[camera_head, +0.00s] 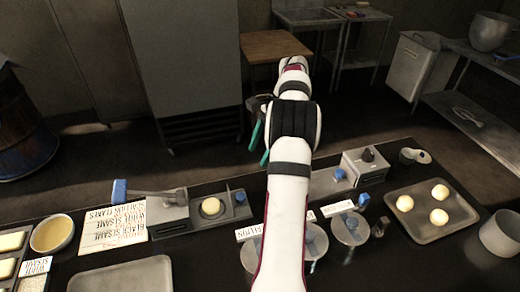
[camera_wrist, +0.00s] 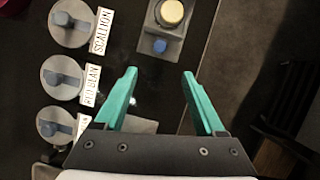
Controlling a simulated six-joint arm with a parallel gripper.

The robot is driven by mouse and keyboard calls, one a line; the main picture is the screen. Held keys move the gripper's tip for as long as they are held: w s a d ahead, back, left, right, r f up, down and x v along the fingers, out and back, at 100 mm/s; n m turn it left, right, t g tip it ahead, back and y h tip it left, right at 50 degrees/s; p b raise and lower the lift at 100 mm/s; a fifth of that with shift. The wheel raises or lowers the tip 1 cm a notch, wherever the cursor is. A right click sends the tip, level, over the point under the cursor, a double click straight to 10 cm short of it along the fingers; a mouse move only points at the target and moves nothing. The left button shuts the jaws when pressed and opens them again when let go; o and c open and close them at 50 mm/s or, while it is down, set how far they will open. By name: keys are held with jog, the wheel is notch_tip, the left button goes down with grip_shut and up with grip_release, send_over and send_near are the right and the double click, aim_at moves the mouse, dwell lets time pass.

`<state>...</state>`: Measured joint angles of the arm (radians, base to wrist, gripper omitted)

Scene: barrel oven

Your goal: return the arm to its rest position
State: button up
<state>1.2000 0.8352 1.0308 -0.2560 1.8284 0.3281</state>
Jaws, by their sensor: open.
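My arm reaches from the bottom middle of the head view up over the black counter and past its far edge. My gripper (camera_head: 259,146) hangs beyond the counter's far edge, with its green fingers partly hidden by my wrist. In the wrist view the two green fingers of my gripper (camera_wrist: 160,85) stand well apart with nothing between them. Below them lie the dark counter and its edge. My gripper touches nothing that I can see.
A press with a pale dough piece (camera_head: 211,207) stands left of my arm. An empty tray (camera_head: 120,280) lies at the front left.

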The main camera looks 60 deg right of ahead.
jog(key=w+a+r+n+g, duration=0.1)
jog(key=w+a+r+n, duration=0.15)
jog(key=a, duration=0.55)
jog(key=w+a+r+n, duration=0.2)
jog(key=a+r+n, duration=0.1)
jog(key=a, duration=0.6)
jog(key=w+a+r+n+g, duration=0.1)
jog(key=w+a+r+n, duration=0.15)
jog(key=a, duration=0.55)
jog(key=s+a+n+h, duration=0.1)
jog(key=s+a+n, duration=0.7)
jog(key=a, duration=0.6)
jog(key=s+a+f+n, duration=0.3)
jog(key=s+a+f, duration=0.1)
jog(key=s, duration=0.5)
jog(key=shift+s+a+g+h, duration=0.3)
jog(key=shift+s+a+h, duration=0.1)
jog(key=shift+a, duration=0.4)
